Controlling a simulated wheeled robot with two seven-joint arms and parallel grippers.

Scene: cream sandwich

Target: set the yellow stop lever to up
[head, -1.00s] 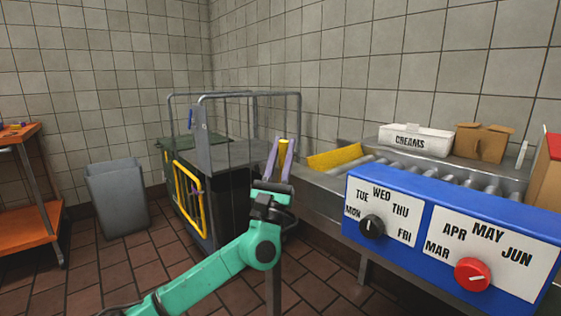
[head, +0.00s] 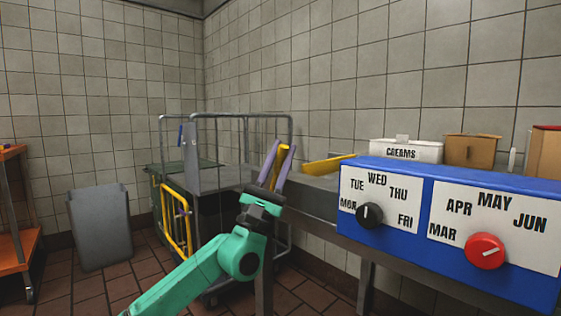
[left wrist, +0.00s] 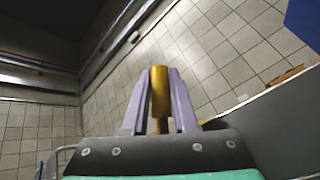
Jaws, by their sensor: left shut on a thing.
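The yellow stop lever (head: 282,162) stands near the left end of the conveyor, tilted a little to the right in the head view. My left gripper (head: 275,165) has its two purple fingers on either side of the lever and is shut on it. In the left wrist view the lever (left wrist: 160,92) shows as a yellow cylinder between the fingers, its top sticking up about level with the fingertips. The lever's base is hidden behind my gripper. My right gripper is not in view.
A blue box (head: 428,190) with a black day knob (head: 369,215) and a red month knob (head: 485,251) stands right of my arm. A wire cage cart (head: 292,130) and grey bin (head: 100,228) are at left. A CREAMS box (head: 405,152) sits behind.

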